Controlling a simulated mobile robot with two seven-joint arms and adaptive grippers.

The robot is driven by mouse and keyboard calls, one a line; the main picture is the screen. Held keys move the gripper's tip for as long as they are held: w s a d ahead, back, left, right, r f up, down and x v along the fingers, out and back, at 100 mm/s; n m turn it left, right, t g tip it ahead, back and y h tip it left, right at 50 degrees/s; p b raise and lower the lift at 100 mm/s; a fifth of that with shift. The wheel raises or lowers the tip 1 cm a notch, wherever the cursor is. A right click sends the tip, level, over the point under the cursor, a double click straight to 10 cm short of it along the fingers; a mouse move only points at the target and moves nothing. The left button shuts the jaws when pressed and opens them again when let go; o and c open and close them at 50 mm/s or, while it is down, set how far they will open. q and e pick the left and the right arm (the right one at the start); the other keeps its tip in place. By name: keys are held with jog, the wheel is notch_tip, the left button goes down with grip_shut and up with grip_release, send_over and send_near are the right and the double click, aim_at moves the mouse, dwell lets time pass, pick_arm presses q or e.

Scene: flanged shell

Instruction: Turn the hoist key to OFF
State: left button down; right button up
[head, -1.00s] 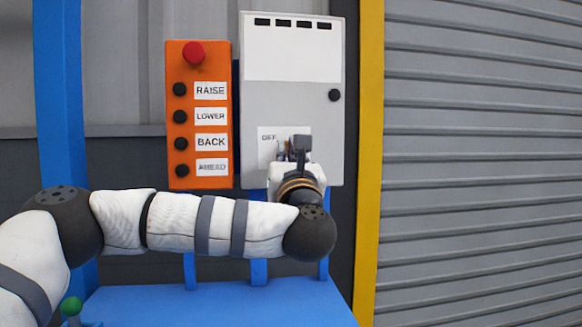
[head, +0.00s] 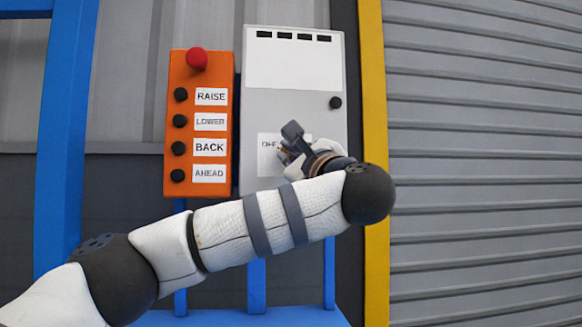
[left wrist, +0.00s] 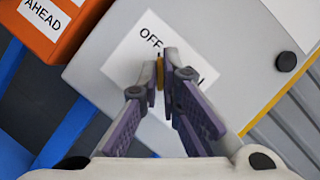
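The grey control box (head: 290,95) carries a white label (head: 268,164) reading OFF, partly hidden by my left gripper. In the left wrist view the label (left wrist: 118,68) shows OFF at its upper edge, and its right-hand lettering is mostly behind the fingers. The hoist key (left wrist: 160,73) shows as a narrow yellow piece between my left fingertips. My left gripper (head: 284,152) is tilted in front of the label, its fingers closed about the key. Most of the key is hidden, so its exact angle is unclear. My right gripper is out of view.
An orange pendant box (head: 200,130) with a red button (head: 196,59) and several black buttons hangs left of the grey box. A black knob (head: 335,103) sits on the grey box. A yellow post (head: 374,100) and a grey shutter (head: 485,150) stand to the right.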

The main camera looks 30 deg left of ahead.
pick_arm(q)
jog(key=shift+n, duration=0.5)
jog(key=c, duration=1.8)
grip_release()
jog(key=v, duration=0.7)
jog(key=shift+d, duration=0.25)
jog(key=shift+s, duration=0.1)
